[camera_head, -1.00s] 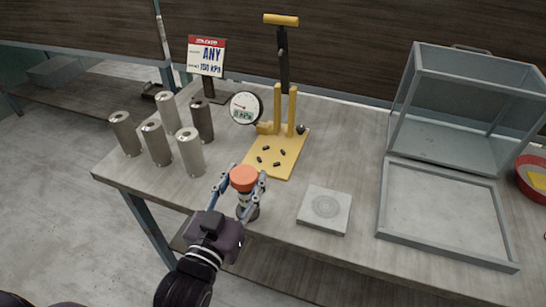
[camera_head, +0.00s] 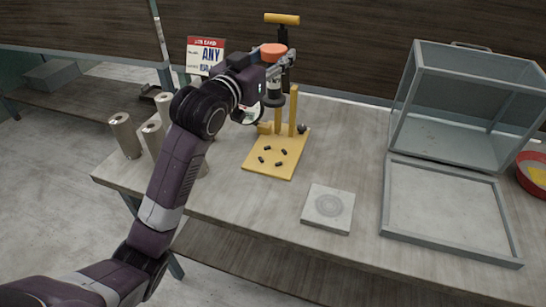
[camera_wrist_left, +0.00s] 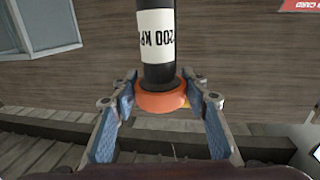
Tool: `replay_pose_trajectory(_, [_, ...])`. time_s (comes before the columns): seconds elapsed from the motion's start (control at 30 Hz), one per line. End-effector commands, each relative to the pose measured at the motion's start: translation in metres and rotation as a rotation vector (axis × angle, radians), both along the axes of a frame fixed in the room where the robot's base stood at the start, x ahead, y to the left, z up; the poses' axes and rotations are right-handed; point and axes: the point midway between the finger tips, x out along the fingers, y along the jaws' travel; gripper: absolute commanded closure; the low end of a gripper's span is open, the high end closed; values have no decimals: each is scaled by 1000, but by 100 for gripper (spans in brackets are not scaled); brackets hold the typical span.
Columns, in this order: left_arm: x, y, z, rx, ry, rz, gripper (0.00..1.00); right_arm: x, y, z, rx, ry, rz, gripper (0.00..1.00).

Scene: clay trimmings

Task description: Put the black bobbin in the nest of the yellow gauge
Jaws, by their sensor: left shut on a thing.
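My left gripper (camera_head: 273,76) is shut on an orange-capped tool (camera_head: 273,50), held upright in front of the yellow gauge's lever. In the left wrist view the tool's black shaft has a white "200 KP" label (camera_wrist_left: 156,33), and its orange cap (camera_wrist_left: 160,101) is between the fingers (camera_wrist_left: 160,76). My right gripper is not in view.
Pale metal cylinders (camera_head: 124,136) stand at the table's left, partly behind my arm. A sign (camera_head: 203,55) stands behind. A square plate (camera_head: 328,208) lies front centre. A clear case (camera_head: 462,105), an open frame tray (camera_head: 450,257) and a red bowl (camera_head: 532,170) are right.

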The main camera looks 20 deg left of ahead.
Motion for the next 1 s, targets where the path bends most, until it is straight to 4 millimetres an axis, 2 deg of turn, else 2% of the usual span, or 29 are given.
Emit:
replay_pose_trajectory(0.07, [2, 2, 5, 0, -1, 1, 89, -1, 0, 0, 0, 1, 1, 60])
replay_pose_trajectory(0.17, [3, 3, -7, 0, 4, 2, 89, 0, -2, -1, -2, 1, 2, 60])
replay_pose_trajectory(0.6, [2, 3, -120, 0, 4, 2, 89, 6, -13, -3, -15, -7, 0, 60])
replay_pose_trajectory(0.7, [2, 3, -137, -1, 1, 2, 89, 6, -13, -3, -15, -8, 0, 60])
replay_pose_trajectory(0.87, [3, 3, -150, 0, -1, 2, 89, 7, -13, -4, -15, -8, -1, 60])
replay_pose_trajectory(1.0, [2, 3, -169, 0, 2, 2, 89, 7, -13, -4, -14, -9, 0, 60])
